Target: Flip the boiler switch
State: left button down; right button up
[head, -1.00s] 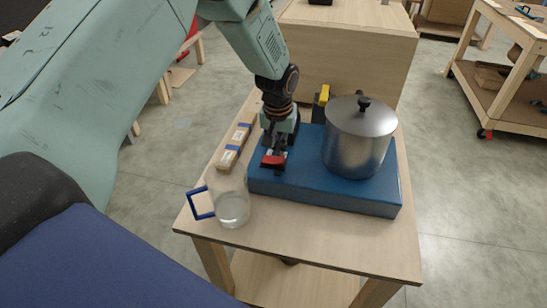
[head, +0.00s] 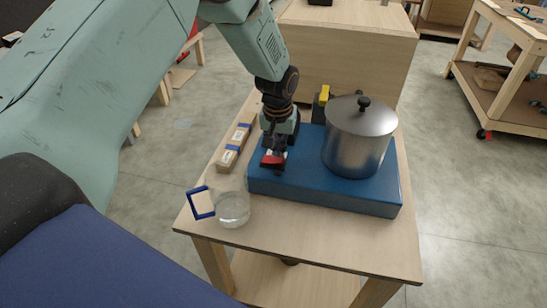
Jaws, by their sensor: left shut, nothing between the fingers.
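A blue boiler box (head: 325,191) lies on a small wooden table (head: 330,242). A steel pot (head: 358,140) with a black-knobbed lid stands on its right part. My left gripper (head: 273,165) comes down from above at the left part of the box. Its fingers are shut and empty. A red piece (head: 272,159), perhaps the switch, shows at the fingertips. I cannot tell whether the fingers touch it, and the gripper hides part of that area. My right gripper is not in view.
A yellow-and-black item (head: 323,95) is behind the box. The table's front right is clear.

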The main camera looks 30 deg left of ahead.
aim_at(279, 159)
pick_arm(q)
jog(key=shift+w+f, duration=0.1)
jog(key=shift+f, duration=0.1)
jog(key=shift+d, duration=0.1)
jog(key=shift+f, duration=0.35)
jog(key=shift+f+b, duration=0.1)
jog(key=shift+b, duration=0.25)
jog(key=shift+f, duration=0.15)
jog(key=shift+r+p, duration=3.15)
jog(key=shift+r, duration=0.45)
